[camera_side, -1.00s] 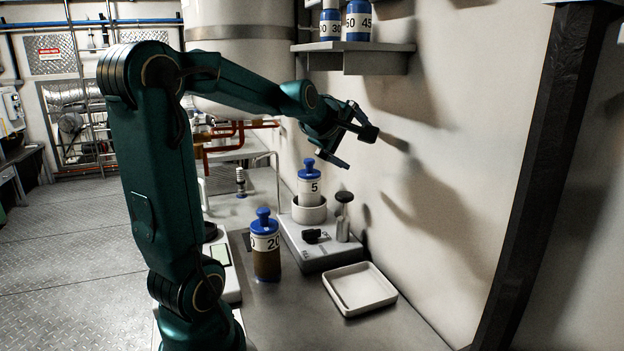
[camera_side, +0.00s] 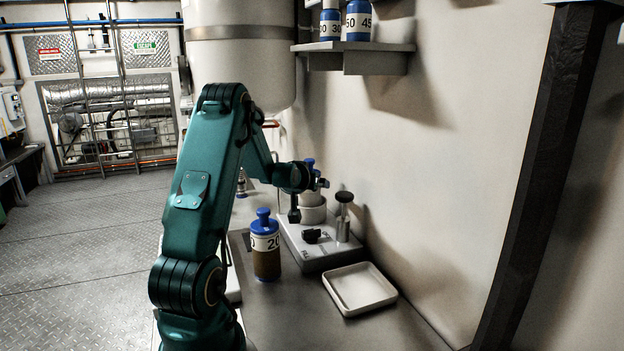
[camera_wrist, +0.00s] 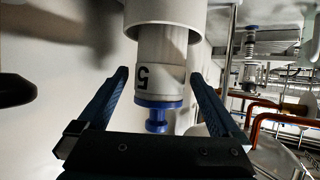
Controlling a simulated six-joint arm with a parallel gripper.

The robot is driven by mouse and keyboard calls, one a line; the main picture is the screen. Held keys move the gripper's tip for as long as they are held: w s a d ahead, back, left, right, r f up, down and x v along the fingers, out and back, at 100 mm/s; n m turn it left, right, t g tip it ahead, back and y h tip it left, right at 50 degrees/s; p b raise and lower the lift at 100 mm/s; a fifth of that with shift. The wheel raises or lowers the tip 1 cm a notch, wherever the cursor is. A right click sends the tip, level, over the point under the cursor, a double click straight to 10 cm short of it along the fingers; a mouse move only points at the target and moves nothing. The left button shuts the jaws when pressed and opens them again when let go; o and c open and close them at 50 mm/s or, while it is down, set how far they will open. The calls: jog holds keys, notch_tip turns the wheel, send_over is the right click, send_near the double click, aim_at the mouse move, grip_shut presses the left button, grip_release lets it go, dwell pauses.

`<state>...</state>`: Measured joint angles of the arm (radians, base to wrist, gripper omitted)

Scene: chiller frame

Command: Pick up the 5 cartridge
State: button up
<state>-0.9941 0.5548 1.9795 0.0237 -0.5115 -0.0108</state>
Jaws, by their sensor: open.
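The 5 cartridge (camera_wrist: 156,82) is white with a blue cap and knob, and it appears upside down in the wrist view. It stands in a white round holder (camera_wrist: 165,16). My gripper (camera_wrist: 160,82) is open, with one finger on each side of the cartridge and a visible gap to each. In the side view my gripper (camera_side: 307,196) is low beside the holder (camera_side: 312,214). There the cartridge's blue top (camera_side: 309,163) shows, and my wrist hides most of its body.
The holder sits on a grey device (camera_side: 318,250) with a black knob and a post (camera_side: 343,215). A 20 cartridge (camera_side: 265,250) stands at its left. A white square tray (camera_side: 358,289) lies in front. A shelf (camera_side: 355,58) with more cartridges hangs above. The wall is close on the right.

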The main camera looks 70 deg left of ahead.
jog(key=shift+x, duration=2.25)
jog(key=shift+c, duration=0.3)
jog(key=shift+r, duration=0.15)
grip_shut()
